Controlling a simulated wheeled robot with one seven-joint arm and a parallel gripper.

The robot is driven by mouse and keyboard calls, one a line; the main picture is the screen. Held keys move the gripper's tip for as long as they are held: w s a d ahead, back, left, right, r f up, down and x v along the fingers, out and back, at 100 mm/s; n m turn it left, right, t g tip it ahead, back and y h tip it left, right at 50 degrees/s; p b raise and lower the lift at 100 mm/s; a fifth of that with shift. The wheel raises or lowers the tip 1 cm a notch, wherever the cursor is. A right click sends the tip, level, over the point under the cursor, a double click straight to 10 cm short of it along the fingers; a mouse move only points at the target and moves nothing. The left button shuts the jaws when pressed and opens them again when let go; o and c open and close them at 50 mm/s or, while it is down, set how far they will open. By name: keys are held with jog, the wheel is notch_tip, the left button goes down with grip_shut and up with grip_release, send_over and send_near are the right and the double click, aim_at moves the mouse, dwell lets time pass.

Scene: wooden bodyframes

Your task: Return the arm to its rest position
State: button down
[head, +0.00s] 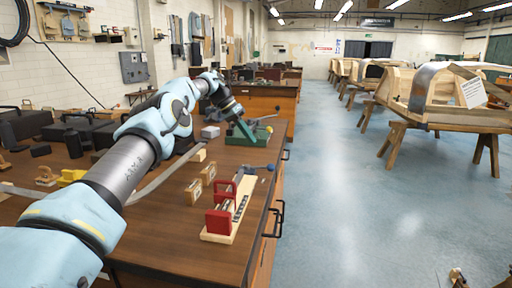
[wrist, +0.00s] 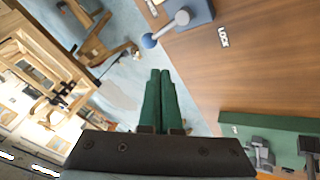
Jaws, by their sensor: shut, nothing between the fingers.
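My gripper shows in the wrist view (wrist: 160,74) as two green fingers side by side, shut with nothing between them. In the head view my arm reaches from the lower left over the bench, and its dark end is above the far part of the bench near a green fixture (head: 262,134). The fingers are hard to tell from the green fixture there.
The wooden bench (head: 165,245) carries a red clamp fixture (head: 219,222), small wooden blocks (head: 193,190) and black cases (head: 92,132). A green plate with grey parts (wrist: 270,125) lies right in the wrist view. Wooden frames on trestles (head: 450,115) stand right; the blue floor between is clear.

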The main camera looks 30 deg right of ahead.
jog(key=shift+w+a+r, duration=0.1)
jog(key=shift+a+r, duration=0.1)
jog(key=shift+r, duration=0.05)
dwell(0.4)
jog(key=s+a+n+t+y, duration=0.2)
jog(key=a+n, duration=0.2)
jog(key=a, duration=1)
jog(key=s+a+n+t+y, duration=0.15)
jog(key=a+n, duration=0.25)
jog(key=a, duration=1.1)
jog(key=s+a+f+n+t+y, duration=0.1)
jog(key=s+a+f+n, duration=0.1)
jog(key=s+a, duration=0.8)
jog(key=s+a+f+n+t+y, duration=0.1)
jog(key=s+a+f+n, duration=0.2)
jog(key=s+a, duration=0.7)
jog(key=shift+s+a+f+n, duration=0.25)
jog(key=shift+a+n, duration=0.35)
jog(key=shift+a, duration=0.45)
